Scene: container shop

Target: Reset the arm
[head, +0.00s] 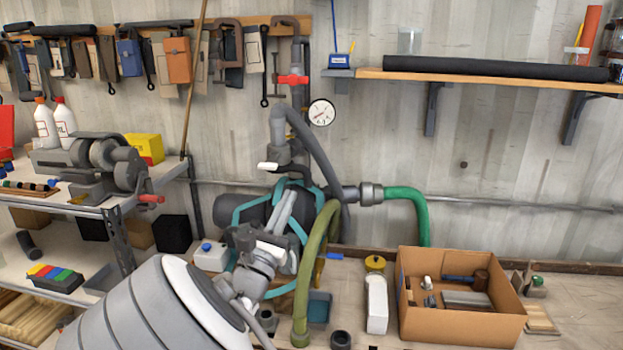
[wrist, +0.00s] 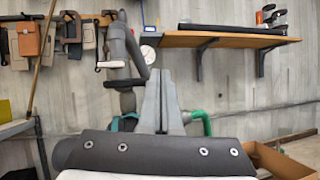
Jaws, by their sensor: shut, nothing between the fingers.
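My arm rises from the bottom left of the head view, and my gripper (head: 289,196) points up and away towards the wall, in front of a dark pump-like machine with teal bands (head: 243,210). Its two light grey fingers lie together with nothing between them. In the wrist view the shut fingers (wrist: 161,78) stand upright in the middle, above the dark gripper body with its bolts. Behind them are the wall and a grey pipe. The fingers appear to be in free air, and I cannot tell their exact distance from the machine.
A green hose (head: 408,194) and an olive hose (head: 312,262) run close to my gripper. A wall shelf (head: 480,81) is at upper right.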

